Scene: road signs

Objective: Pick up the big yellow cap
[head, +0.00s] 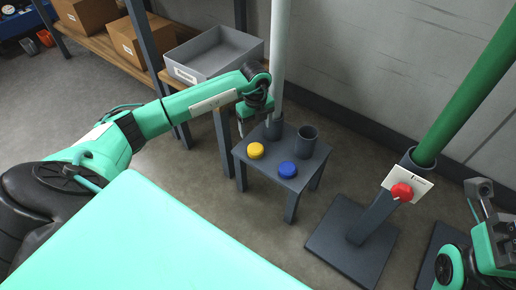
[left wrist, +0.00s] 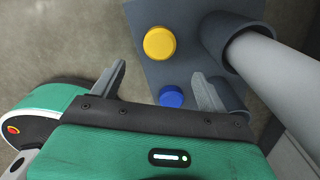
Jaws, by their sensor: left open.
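The big yellow cap (head: 255,150) sits on the left part of a small dark grey table (head: 298,183). In the left wrist view the yellow cap (left wrist: 159,43) lies beyond the fingertips, between their lines. My left gripper (head: 254,120) is open and empty, just behind and above the cap in the head view, without visible contact. Its two spread fingers show in the left wrist view (left wrist: 160,84). My right gripper (head: 484,203) is at the right edge, far from the cap; its jaw opening is unclear.
A blue cap (head: 287,169) sits beside the yellow one; it also shows between my fingers in the left wrist view (left wrist: 171,96). A pale pole (head: 279,55) and an empty holder (head: 306,141) stand behind.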

